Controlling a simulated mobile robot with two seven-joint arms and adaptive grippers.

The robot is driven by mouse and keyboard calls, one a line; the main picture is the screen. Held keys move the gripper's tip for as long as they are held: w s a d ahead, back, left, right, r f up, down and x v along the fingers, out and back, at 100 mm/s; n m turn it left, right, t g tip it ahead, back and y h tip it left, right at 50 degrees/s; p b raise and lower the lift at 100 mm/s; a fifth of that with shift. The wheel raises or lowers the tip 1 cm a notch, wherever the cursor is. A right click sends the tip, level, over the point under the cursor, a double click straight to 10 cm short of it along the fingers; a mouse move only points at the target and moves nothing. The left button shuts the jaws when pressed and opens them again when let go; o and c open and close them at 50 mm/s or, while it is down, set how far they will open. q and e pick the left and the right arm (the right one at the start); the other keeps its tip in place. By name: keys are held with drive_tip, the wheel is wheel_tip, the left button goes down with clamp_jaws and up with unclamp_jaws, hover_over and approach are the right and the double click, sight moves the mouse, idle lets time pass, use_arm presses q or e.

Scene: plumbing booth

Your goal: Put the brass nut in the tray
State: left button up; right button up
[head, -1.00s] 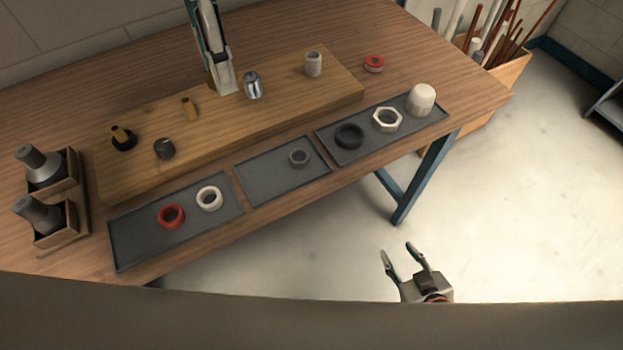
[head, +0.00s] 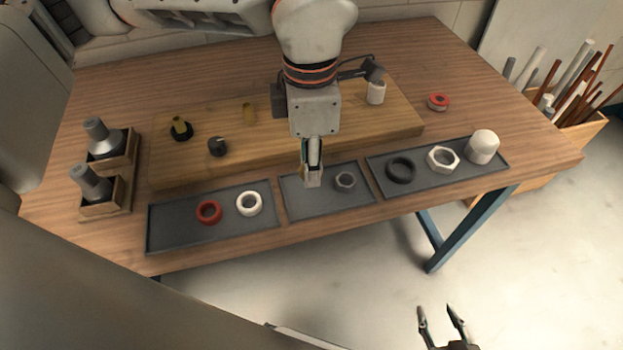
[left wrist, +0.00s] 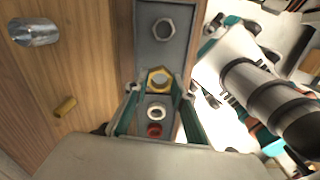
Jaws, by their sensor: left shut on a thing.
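The brass nut (left wrist: 159,78) shows in the left wrist view between the two fingers of my left gripper (left wrist: 157,95), which is shut on it. In the head view my left gripper (head: 312,178) points down over the left part of the middle grey tray (head: 325,210); there I cannot make out the nut. A grey nut (head: 345,180) lies in that tray, right of the gripper; it also shows in the left wrist view (left wrist: 164,29). My right gripper (head: 442,322) is open and empty, low in front of the table.
The left tray (head: 180,236) holds a red ring (head: 209,211) and a white ring (head: 249,203). The right tray (head: 425,186) holds a black ring, a pale nut and a white cap. A wooden board (head: 180,172) with fittings lies behind. Bottles in wooden holders stand at the left.

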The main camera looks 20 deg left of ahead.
sight(311, 193)
use_arm(q)
drive_tip(key=shift+f, duration=2.6)
drive_tip(key=shift+f, duration=0.1)
drive_tip(key=o, duration=1.1)
drive_tip(key=shift+b, duration=0.3)
wheel_tip(311, 193, up, 12)
drive_tip(key=p, duration=0.1)
